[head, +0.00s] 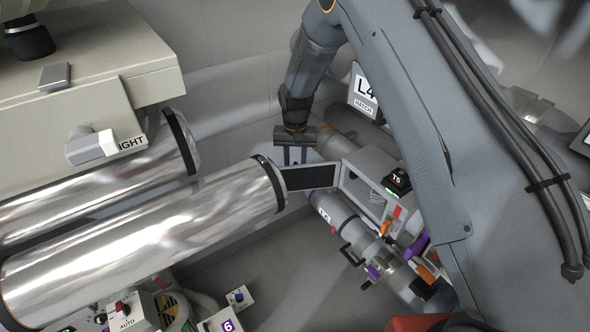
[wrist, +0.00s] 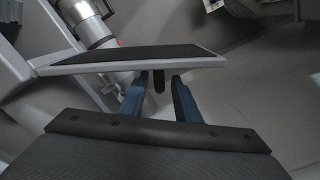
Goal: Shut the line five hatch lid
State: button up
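The hatch lid (head: 312,177) is a dark panel in a pale frame. In the head view it stands open, swung out to the left of the grey hatch box (head: 350,182) on the tube marked L5 (head: 323,214). My gripper (head: 295,158) is at the lid's upper edge. In the wrist view the lid (wrist: 130,58) lies across the picture just beyond the blue fingers (wrist: 160,82). A dark knob (wrist: 158,83) on the lid shows between the fingertips, with gaps on both sides. Contact between fingertips and lid cannot be told.
A large shiny cylinder (head: 150,225) ends close to the lid's left side. An L4 hatch sign (head: 363,92) stands behind. A black T5 unit (head: 397,181) sits on the hatch box. Purple and orange handles (head: 417,245) are at the lower right. Open floor (head: 280,275) lies below.

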jog(key=shift+f, duration=0.95)
jog(key=shift+c, duration=0.4)
grip_shut()
jog(key=shift+s+a, duration=0.1)
